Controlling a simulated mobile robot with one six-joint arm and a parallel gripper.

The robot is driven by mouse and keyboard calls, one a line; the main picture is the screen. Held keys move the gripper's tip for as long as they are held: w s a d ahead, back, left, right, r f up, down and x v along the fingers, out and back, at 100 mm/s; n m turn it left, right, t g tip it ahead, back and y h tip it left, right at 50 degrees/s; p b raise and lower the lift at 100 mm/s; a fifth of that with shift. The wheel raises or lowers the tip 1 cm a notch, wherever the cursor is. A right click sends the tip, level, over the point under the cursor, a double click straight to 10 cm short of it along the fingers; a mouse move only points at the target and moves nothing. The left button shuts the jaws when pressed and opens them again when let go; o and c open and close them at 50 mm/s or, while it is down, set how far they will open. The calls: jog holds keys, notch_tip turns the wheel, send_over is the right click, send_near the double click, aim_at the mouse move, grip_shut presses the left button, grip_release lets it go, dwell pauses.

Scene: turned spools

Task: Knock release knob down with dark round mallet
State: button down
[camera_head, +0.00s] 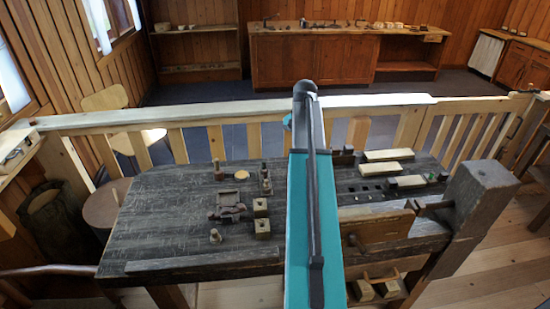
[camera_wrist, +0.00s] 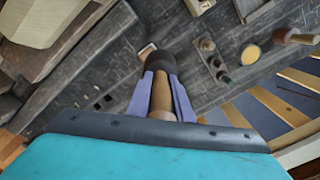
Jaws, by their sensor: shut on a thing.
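In the wrist view, my gripper (camera_wrist: 161,82) is shut on the mallet's tan handle (camera_wrist: 162,98), with one purple finger on each side. The dark round mallet head (camera_wrist: 155,63) is beyond the fingertips, above the dark bench. In the head view my arm hides both gripper and mallet. Small turned pieces stand on the bench: a knobbed post (camera_head: 215,236) at the front, and a post (camera_head: 264,172) near my arm, whose group also shows in the wrist view (camera_wrist: 207,44). I cannot tell which is the release knob. The mallet head appears apart from these posts.
The dark workbench (camera_head: 160,215) holds a wooden clamp-like device (camera_head: 228,200), a pale disc (camera_head: 241,174), and two drilled blocks (camera_head: 261,207). Pale bars (camera_head: 388,155) lie right of my arm. A thick vise post (camera_head: 475,205) rises at the right. The bench's left part is clear.

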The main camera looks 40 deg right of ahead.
jog(key=s+d+r+m+p, duration=0.2)
jog(key=s+d+m, duration=0.1)
jog(key=s+d, duration=0.6)
jog(key=s+d+r+m+p, duration=0.1)
jog(key=s+d+r+m, duration=0.1)
jog(key=s+d, duration=0.7)
jog(key=s+m, duration=0.1)
jog(key=s, duration=0.6)
jog(key=shift+s+d+r+p, duration=0.15)
jog(key=shift+s+p, duration=0.15)
jog(key=shift+p, duration=0.1)
